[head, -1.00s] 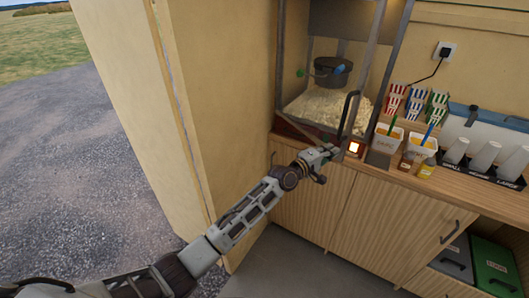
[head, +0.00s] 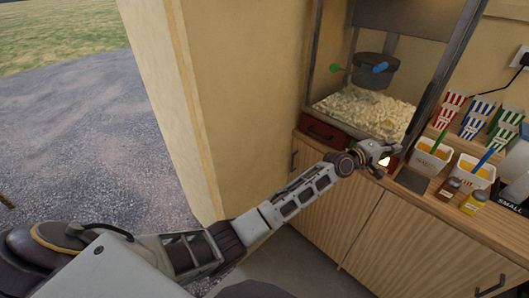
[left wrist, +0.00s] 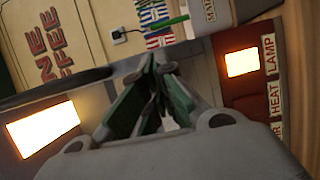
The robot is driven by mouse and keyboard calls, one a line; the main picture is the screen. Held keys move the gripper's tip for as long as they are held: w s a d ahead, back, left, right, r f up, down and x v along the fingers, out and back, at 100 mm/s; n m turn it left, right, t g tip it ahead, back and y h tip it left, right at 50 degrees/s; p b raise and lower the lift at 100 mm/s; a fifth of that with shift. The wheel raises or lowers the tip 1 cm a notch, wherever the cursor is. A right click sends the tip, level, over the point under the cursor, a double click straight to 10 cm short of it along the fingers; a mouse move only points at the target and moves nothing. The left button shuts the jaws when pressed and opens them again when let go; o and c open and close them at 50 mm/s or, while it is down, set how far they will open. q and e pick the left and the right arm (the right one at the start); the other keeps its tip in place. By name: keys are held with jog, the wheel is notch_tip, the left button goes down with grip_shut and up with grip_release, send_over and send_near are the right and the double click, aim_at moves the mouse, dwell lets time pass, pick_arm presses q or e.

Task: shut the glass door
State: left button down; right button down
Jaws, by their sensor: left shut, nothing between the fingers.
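The glass door belongs to the popcorn cabinet; its glass is clear, and a grey metal upright (head: 436,82) shows at the front right in the head view. I cannot make out its dark handle there, nor tell whether a gap is left. My left gripper (head: 388,150) is at the lower front right corner of the cabinet, by the glowing switch. In the left wrist view the fingers (left wrist: 160,75) are together and empty. A dark bar (left wrist: 70,82) crosses behind them; I cannot tell if it is the door handle. My right gripper is out of view.
Popcorn (head: 370,110) lies inside under a dark kettle (head: 376,72). White tubs (head: 430,165) and sauce bottles (head: 474,202) stand close right of my gripper on the wooden counter. A beige wall (head: 245,100) is to the left.

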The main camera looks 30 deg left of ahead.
pick_arm(q)
jog(key=shift+w+d+r+b, duration=0.15)
jog(key=shift+w, duration=0.3)
jog(key=shift+w+d+r+b, duration=0.15)
jog(key=shift+w, duration=0.3)
jog(key=shift+r, duration=0.25)
jog(key=shift+s+f, duration=0.1)
